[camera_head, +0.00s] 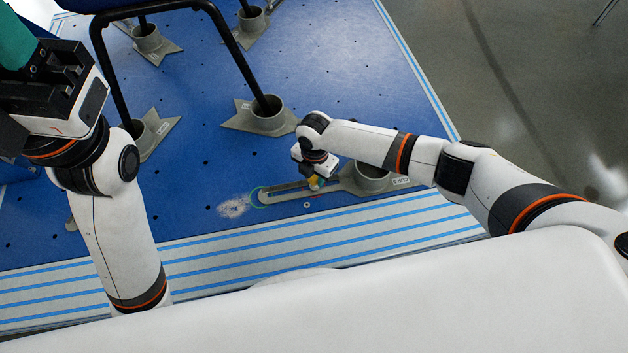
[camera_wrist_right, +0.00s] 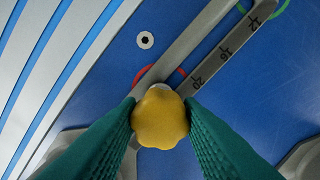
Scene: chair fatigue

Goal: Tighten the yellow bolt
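The yellow bolt (camera_wrist_right: 160,118) has a lobed knob head and sits over the slot of a grey metal arm. In the right wrist view the green fingers of my right gripper (camera_wrist_right: 161,122) press on both sides of the knob. In the head view my right gripper (camera_head: 317,180) points down at the slotted arm (camera_head: 290,193), and only a small yellow spot of the bolt shows. My left gripper (camera_head: 18,45) is at the upper left, cut by the frame edge with a green finger showing. Its opening cannot be judged.
The slotted arm bears number marks (camera_wrist_right: 226,50) beside the slot. A grey cup base (camera_head: 372,182) adjoins it. Black chair legs (camera_head: 240,60) stand in other grey cups on the blue plate (camera_head: 200,190). A small bolt hole (camera_wrist_right: 145,40) lies nearby. The plate's front strip is clear.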

